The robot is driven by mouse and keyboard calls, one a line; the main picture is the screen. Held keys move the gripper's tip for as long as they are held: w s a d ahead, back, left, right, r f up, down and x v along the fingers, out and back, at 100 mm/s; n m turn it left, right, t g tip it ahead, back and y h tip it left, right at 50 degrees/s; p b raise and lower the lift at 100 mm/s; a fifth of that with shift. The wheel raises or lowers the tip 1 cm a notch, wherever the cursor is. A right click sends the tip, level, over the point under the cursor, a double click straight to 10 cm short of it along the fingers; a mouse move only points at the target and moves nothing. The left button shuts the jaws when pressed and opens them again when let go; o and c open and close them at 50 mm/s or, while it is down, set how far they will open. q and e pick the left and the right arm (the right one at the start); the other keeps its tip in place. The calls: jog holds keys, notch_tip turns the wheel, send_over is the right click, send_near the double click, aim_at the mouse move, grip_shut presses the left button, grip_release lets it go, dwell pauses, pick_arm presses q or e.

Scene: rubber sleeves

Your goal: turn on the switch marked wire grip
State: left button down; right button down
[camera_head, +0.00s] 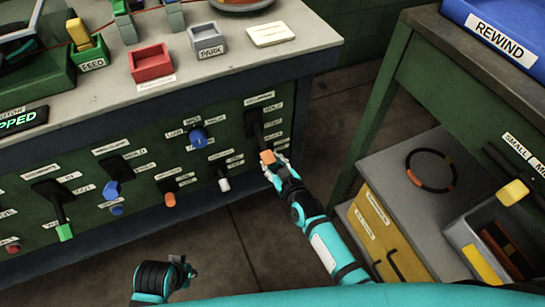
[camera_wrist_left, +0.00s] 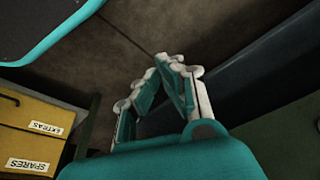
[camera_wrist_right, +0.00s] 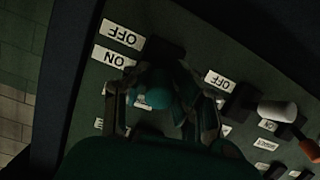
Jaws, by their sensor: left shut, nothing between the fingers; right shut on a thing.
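A green panel on the bench front carries several levers and knobs with small white labels. I cannot read which one says wire grip. My right gripper (camera_head: 271,166) is shut on the orange-tipped lever (camera_head: 266,156) at the panel's right end, below a black slot plate. In the right wrist view, my right fingers (camera_wrist_right: 163,112) close around the lever's end, which is dark and partly hidden. An ON label (camera_wrist_right: 114,57) and an OFF label (camera_wrist_right: 122,34) appear upside down beside it. My left gripper (camera_head: 180,262) is shut and empty, low in front of the bench; it also shows in the left wrist view (camera_wrist_left: 168,62).
A white-tipped lever (camera_head: 223,183) and a blue knob (camera_head: 197,138) sit left of the held lever. A green side table (camera_head: 385,80) with a blue REWIND box (camera_head: 500,30) and a lower shelf (camera_head: 400,165) stands at right. Bare floor lies between.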

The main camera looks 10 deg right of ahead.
pick_arm(q)
notch_tip(320, 180, down, 7)
jog(key=s+p, duration=0.1)
jog(key=shift+s+r, duration=0.15)
jog(key=shift+s, duration=0.1)
pick_arm(e)
jog(key=shift+g, duration=0.3)
jog(key=c, duration=1.1)
grip_release()
jog(key=shift+r, duration=0.1)
jog(key=v, duration=1.2)
jog(key=shift+a, duration=0.1)
